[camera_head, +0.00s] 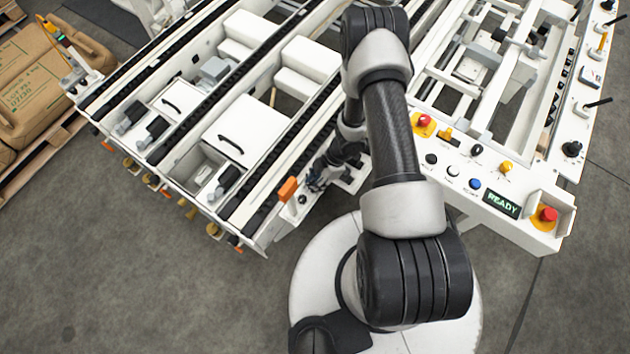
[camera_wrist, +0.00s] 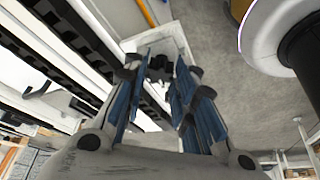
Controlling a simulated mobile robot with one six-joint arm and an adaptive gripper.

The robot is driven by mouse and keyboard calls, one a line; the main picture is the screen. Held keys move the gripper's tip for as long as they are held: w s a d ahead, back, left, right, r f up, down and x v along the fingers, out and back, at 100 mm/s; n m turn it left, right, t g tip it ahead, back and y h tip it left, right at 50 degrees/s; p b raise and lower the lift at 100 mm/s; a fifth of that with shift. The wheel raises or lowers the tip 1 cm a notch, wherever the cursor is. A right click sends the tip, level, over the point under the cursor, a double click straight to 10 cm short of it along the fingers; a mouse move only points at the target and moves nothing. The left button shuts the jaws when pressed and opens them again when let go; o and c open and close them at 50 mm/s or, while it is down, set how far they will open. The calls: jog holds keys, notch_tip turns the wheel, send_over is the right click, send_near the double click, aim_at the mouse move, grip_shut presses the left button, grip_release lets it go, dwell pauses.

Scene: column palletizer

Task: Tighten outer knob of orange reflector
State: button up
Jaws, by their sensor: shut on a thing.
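The orange reflector (camera_head: 288,189) is on the near corner of the white conveyor frame in the head view, just left of my arm's end. My gripper (camera_wrist: 160,82) points away from the wrist camera, its two blue-padded fingers drawn in around a small black knob (camera_wrist: 160,66). The knob sits in front of a white bracket or plate (camera_wrist: 172,38), and the fingertips hide part of it. In the head view my gripper is mostly hidden by my arm, near the reflector. I cannot tell how far the knob is turned.
The control panel with a READY display (camera_head: 501,204) and a red stop button (camera_head: 547,215) is right of my arm. The white conveyor frame (camera_head: 262,205) with black rails is left. Grey floor in front is clear.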

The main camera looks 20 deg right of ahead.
jog(key=m, duration=0.1)
jog(key=m+t, duration=0.1)
jog(key=m+b, duration=0.1)
jog(key=shift+s+f+m+t, duration=0.1)
jog(key=shift+s+m+t, duration=0.2)
jog(key=shift+m, duration=0.1)
jog(key=m+t+h+b, duration=0.1)
jog(key=m, duration=0.2)
jog(key=shift+a+m, duration=0.15)
jog(key=shift+m, duration=0.15)
jog(key=m+h, duration=0.1)
jog(key=m, duration=0.2)
jog(key=m+t, duration=0.1)
jog(key=m, duration=0.1)
jog(key=shift+s+a+m+h, duration=0.15)
jog(key=shift+a+m+h, duration=0.05)
jog(key=shift+m+h, duration=0.2)
jog(key=shift+m+t, duration=0.3)
jog(key=shift+t, duration=0.1)
jog(key=o, duration=1.1)
jog(key=shift+r, duration=0.2)
jog(key=shift+v, duration=3.9)
jog(key=shift+c, duration=0.6)
